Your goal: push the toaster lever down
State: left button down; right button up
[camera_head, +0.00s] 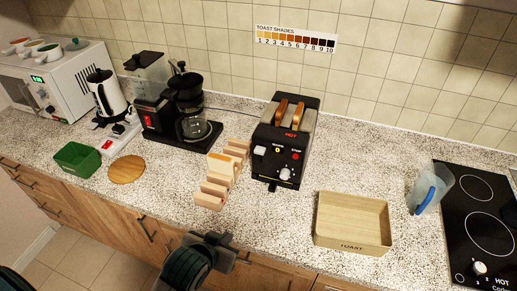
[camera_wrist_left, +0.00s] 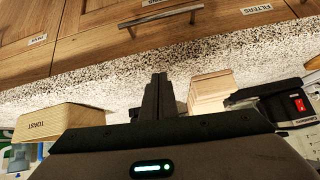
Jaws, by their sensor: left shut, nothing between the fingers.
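The black and grey toaster (camera_head: 277,168) stands near the middle of the counter with two browned slices (camera_head: 289,110) in its top slots. Its front carries a pale lever knob (camera_head: 260,151) on the left, a dial (camera_head: 285,174) and red markings. My left gripper (camera_head: 226,238) is at the counter's front edge, below and left of the toaster and apart from it. In the left wrist view its fingers (camera_wrist_left: 157,95) are together and empty. The toaster cannot be made out in the wrist view. My right gripper is not in view.
A wooden bread rack (camera_head: 211,193) stands left of the toaster, close to it. A wooden toast tray (camera_head: 352,249) is at the front right. A coffee maker (camera_head: 194,119) stands behind left. A blue-handled jug (camera_head: 428,190) and a hob (camera_head: 478,215) are at right.

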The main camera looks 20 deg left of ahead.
pick_arm(q)
jog(key=w+d+r+t, duration=0.1)
jog(key=w+r+t, duration=0.2)
jog(key=r, duration=0.7)
jog(key=w+d+r+t, duration=0.1)
jog(key=w+r+t, duration=0.2)
jog(key=w+r, duration=0.5)
notch_tip(320, 180, up, 4)
jog(key=shift+d+f+n+t+h, duration=0.2)
jog(key=shift+f+n+t+h, duration=0.1)
jog(key=shift+n, duration=0.1)
jog(key=shift+w, duration=0.15)
jog(key=w+f+p, duration=0.1)
jog(key=w, duration=0.2)
jog(key=w+f+p, duration=0.1)
jog(key=w+f, duration=0.1)
jog(key=w, duration=0.1)
jog(key=w+f+p, duration=0.2)
jog(key=w, duration=0.1)
jog(key=shift+w+d+f, duration=0.1)
jog(key=shift+w, duration=0.2)
jog(key=shift+s+f, duration=0.1)
jog(key=shift+f, duration=0.5)
